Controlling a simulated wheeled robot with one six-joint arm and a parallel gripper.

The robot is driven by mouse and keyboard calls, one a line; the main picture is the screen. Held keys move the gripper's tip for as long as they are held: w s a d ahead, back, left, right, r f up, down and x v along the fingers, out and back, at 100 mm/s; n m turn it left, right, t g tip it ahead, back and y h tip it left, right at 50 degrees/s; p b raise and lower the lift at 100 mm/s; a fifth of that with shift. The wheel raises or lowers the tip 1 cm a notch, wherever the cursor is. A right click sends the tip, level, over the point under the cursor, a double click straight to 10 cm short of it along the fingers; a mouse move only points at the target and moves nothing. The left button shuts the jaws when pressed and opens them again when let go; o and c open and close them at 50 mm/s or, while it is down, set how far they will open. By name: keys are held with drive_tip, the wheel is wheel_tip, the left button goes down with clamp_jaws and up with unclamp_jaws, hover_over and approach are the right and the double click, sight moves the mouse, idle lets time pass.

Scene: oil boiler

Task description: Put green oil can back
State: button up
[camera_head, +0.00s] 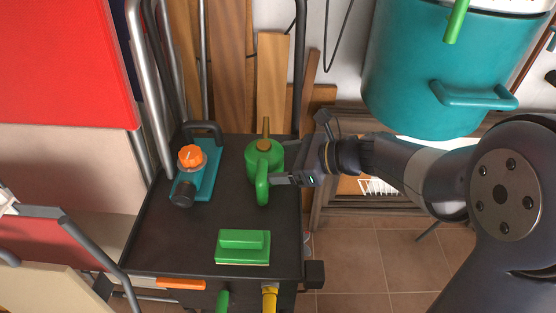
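The green oil can (274,156) has a yellow-brown cap and spout and a green handle (262,186) on its near side. It appears upright on the black cart top (175,238), toward the back right. My gripper (275,180) comes in from the right, with its fingertips at the right side of the handle. The fingers overlap each other in this view, so I cannot tell whether they are open or closed on the handle.
A teal tool with an orange knob (191,155) lies left of the can. A green block-shaped tool (242,247) lies at the cart's front right. A large teal pot (405,75) stands at the back right. The cart's front left is clear.

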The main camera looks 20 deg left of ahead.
drive_tip(key=o, duration=0.4)
drive_tip(key=shift+r, duration=0.1)
drive_tip(key=shift+d+r, duration=0.15)
drive_tip(key=shift+r, duration=0.05)
drive_tip(key=p+v, duration=0.2)
drive_tip(key=v, duration=0.9)
drive_tip(key=shift+w+d, duration=0.1)
drive_tip(key=shift+d, duration=0.25)
drive_tip(key=b+x, duration=0.1)
drive_tip(key=x, duration=1.1)
drive_tip(key=shift+a+b, duration=0.1)
drive_tip(key=shift+b, duration=0.3)
drive_tip(key=shift+r, duration=0.1)
